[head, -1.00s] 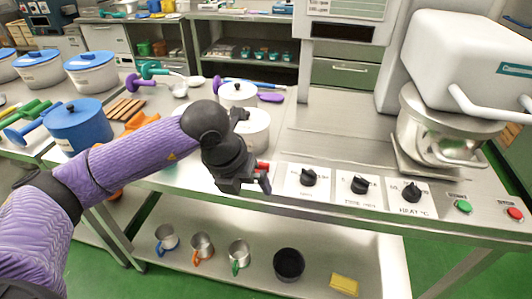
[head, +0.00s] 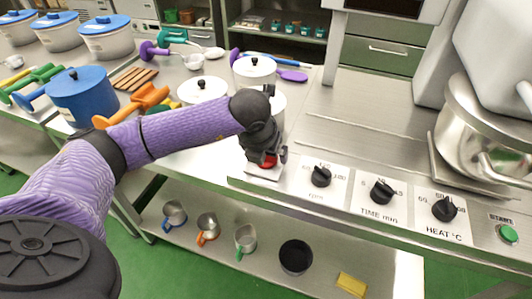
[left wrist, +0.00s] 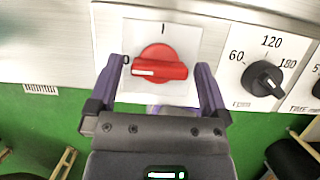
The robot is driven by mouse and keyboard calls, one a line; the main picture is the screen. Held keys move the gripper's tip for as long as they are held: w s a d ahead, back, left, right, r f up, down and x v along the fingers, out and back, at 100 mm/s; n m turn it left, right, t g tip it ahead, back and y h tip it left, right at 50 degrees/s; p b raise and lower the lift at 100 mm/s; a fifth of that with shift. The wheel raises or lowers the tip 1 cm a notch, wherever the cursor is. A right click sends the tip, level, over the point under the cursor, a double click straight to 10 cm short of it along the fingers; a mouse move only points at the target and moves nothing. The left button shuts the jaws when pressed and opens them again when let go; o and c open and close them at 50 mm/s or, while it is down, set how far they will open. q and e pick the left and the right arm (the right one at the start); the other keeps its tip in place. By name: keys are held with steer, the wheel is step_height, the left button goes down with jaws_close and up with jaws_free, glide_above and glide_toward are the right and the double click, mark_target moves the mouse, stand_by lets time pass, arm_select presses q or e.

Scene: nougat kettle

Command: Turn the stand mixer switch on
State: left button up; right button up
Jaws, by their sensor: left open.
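The red switch (left wrist: 160,65) sits on a white plate marked 0 at its left and I at its top, in the left wrist view. Its white mark points left, toward the 0. My left gripper (left wrist: 160,80) is open, with one purple finger on each side of the switch; I cannot tell whether either finger touches it. In the head view my left gripper (head: 270,158) is over the left end of the panel and hides most of the red switch (head: 269,161). The stand mixer's metal bowl (head: 478,130) is at the far right. My right gripper is not in view.
White lidded pots (head: 203,91) and a blue pot (head: 82,95) stand behind my arm. The counter's middle is clear.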

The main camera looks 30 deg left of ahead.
arm_select(q)
steer(key=c, duration=1.1)
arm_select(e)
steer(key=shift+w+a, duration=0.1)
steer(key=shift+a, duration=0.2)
